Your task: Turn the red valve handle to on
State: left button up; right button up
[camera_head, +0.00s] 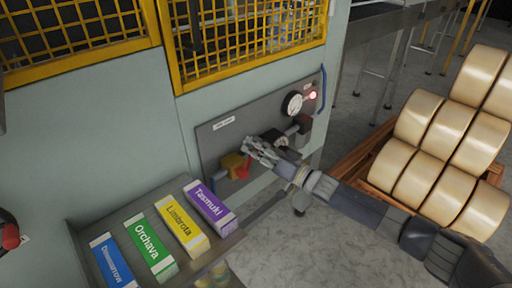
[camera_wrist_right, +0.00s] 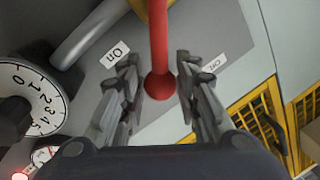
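The red valve handle (camera_head: 244,171) hangs beside a yellow valve body (camera_head: 232,163) on the grey wall panel. In the right wrist view the red handle (camera_wrist_right: 158,40) ends in a ball that lies between my two fingers. An "On" label (camera_wrist_right: 115,53) is to its left and an "Off" label (camera_wrist_right: 212,65) to its right. My right gripper (camera_head: 250,147) is at the panel, in front of the valve, with its fingers (camera_wrist_right: 158,92) apart on both sides of the ball. Whether a finger touches the ball is unclear. My left gripper is not in view.
A gauge (camera_head: 292,104) and a lit red lamp (camera_head: 313,95) are on the panel's right. A shelf (camera_head: 90,233) with several coloured boxes juts out below left. A wooden crate (camera_head: 374,150) of cream rolls stands at right.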

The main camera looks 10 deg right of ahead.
jog(key=shift+o, duration=0.5)
jog(key=shift+s+d, duration=0.1)
jog(key=shift+d, duration=0.05)
jog(key=v, duration=1.1)
jog(key=shift+s+d, duration=0.25)
jog(key=shift+s, duration=0.05)
